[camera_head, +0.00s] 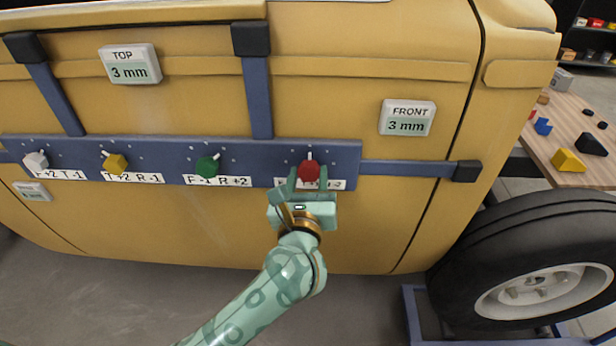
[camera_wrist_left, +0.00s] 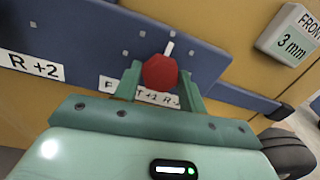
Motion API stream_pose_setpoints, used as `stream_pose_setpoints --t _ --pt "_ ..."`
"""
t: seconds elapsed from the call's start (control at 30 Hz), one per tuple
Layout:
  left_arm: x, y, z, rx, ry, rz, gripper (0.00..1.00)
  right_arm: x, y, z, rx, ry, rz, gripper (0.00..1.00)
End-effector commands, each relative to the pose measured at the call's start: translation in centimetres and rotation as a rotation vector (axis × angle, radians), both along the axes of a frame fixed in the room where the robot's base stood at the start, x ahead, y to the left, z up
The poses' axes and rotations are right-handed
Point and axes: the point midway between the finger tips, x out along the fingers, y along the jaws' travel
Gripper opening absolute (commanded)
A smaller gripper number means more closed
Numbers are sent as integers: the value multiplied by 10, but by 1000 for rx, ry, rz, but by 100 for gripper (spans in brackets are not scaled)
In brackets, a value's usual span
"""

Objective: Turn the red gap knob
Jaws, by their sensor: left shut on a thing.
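The red knob (camera_head: 309,171) sits at the right end of the blue bar (camera_head: 270,152) on the yellow vehicle door. It also shows in the left wrist view (camera_wrist_left: 159,73), with its white pointer near upright, leaning slightly right. My left gripper (camera_head: 308,180) is shut on the red knob, one finger on each side of it. The label under the knob is partly hidden by the gripper. The right gripper is not in view. A display marked TOP (camera_head: 131,64) reads 3 mm, and one marked FRONT (camera_head: 407,118) reads 3 mm.
Green (camera_head: 208,166), yellow (camera_head: 115,163) and white (camera_head: 36,161) knobs are along the bar to the left. Another small display (camera_head: 33,192) is at the far left. A wheel (camera_head: 540,265) and a wooden table (camera_head: 560,140) with coloured blocks stand at the right.

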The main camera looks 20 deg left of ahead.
Motion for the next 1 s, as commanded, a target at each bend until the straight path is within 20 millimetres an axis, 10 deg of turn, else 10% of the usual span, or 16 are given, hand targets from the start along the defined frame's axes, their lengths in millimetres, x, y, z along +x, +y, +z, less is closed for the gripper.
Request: stream_pose_setpoints --t 1.0 --pt "-1 0 4 645 187 -1 18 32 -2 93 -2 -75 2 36"
